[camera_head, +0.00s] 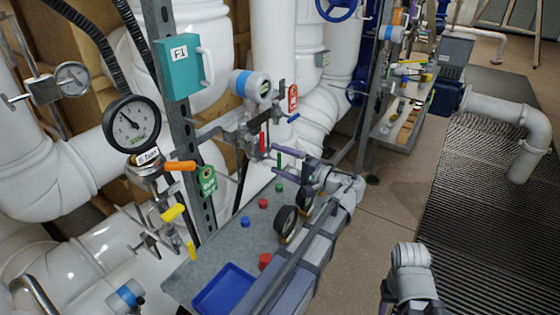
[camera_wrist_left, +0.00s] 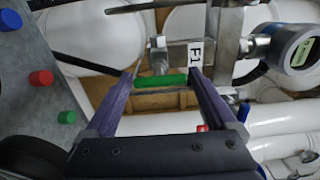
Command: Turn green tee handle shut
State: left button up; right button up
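The green tee handle (camera_head: 279,160) is a short bar on the pipework behind the bench, to the right of a red lever (camera_head: 262,143). In the left wrist view the green handle (camera_wrist_left: 160,80) lies crosswise between my left fingers. My left gripper (camera_head: 276,160) has purple fingers, spread on either side of the handle. The left gripper (camera_wrist_left: 160,74) looks open in the wrist view, with small gaps at the bar's ends. How deep the bar sits between the fingers is hard to tell. A grey arm link of mine shows at the lower right; my right gripper is out of view.
A grey bench (camera_head: 215,252) with red, blue and green caps and a blue tray (camera_head: 226,290) lies below. A blue-capped transmitter (camera_head: 251,86), a gauge (camera_head: 132,124) and a steel post (camera_head: 180,120) stand close by.

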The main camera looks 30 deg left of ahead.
pick_arm(q)
jog(key=shift+o, duration=0.5)
jog(key=shift+d, duration=0.15)
jog(key=d, duration=0.7)
jog(key=shift+s+d, duration=0.25)
jog(key=shift+s, duration=0.05)
jog(key=shift+d, duration=0.1)
